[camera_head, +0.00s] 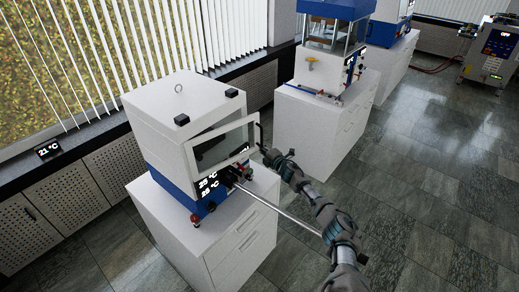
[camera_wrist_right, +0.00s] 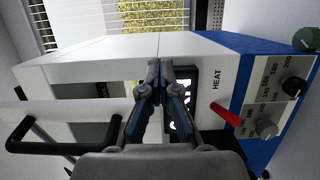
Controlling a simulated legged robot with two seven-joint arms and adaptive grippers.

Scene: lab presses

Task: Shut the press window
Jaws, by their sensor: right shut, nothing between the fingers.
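The press (camera_head: 170,125) is a white and blue box on a white cabinet. Its window (camera_head: 222,145) has a white frame and a see-through pane. It looks swung out from the press front, with a gap along its top. The window's dark handle (camera_head: 259,132) is on its right side; in the right wrist view the black handle (camera_wrist_right: 62,148) is at the lower left. My right gripper (camera_head: 267,154) is just right of the window, near its lower right corner. In the wrist view its fingers (camera_wrist_right: 154,70) are together and empty, apart from the handle. My left gripper is out of view.
A long metal lever (camera_head: 285,213) sticks out from the press front below my right arm. A second press (camera_head: 325,70) stands behind. The floor at right is clear.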

